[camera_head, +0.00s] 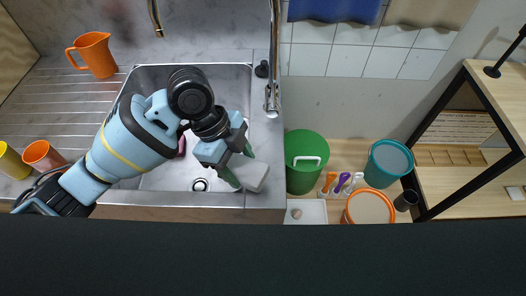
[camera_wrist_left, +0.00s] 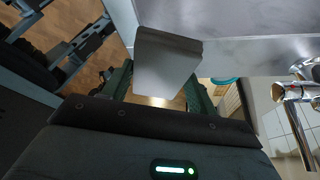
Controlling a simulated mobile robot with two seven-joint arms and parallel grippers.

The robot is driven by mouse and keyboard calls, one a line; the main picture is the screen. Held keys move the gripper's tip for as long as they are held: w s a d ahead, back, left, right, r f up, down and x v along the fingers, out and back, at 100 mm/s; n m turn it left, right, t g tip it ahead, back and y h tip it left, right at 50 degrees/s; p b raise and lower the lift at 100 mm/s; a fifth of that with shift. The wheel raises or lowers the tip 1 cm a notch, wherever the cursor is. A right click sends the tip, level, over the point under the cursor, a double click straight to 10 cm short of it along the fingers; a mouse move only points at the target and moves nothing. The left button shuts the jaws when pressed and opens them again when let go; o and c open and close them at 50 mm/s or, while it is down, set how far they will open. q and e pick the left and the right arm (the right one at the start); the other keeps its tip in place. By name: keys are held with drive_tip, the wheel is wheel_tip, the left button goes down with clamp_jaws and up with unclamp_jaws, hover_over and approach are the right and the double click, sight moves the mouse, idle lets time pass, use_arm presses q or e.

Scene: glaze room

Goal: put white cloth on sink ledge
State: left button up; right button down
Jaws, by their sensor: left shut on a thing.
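The white cloth (camera_head: 256,178), a flat pale folded piece, is held by my left gripper (camera_head: 242,166) near the front right corner of the sink basin. In the left wrist view the cloth (camera_wrist_left: 165,68) sits between the two green fingers of the left gripper (camera_wrist_left: 157,95), which is shut on it. The steel sink ledge (camera_head: 264,140) runs along the right side of the basin. The cloth is over or beside the ledge's front part; I cannot tell whether it touches. My right gripper is not in view.
A faucet (camera_head: 272,98) rises from the ledge's back part. An orange jug (camera_head: 95,55) and orange and yellow cups (camera_head: 42,155) stand on the drainboard at left. A green bin (camera_head: 304,170), a teal bucket (camera_head: 387,164) and an orange-rimmed bucket (camera_head: 368,207) stand right of the sink.

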use_arm(q)
hover_over(263, 154)
drive_tip(key=s, duration=0.2)
drive_tip(key=shift+f, duration=2.05)
drive_tip(key=shift+f, duration=0.15)
drive_tip(key=o, duration=1)
drive_tip(key=shift+a+f, duration=0.1)
drive_tip(key=shift+o, duration=0.2)
drive_tip(key=shift+r, duration=0.2)
drive_tip(key=v, duration=1.2)
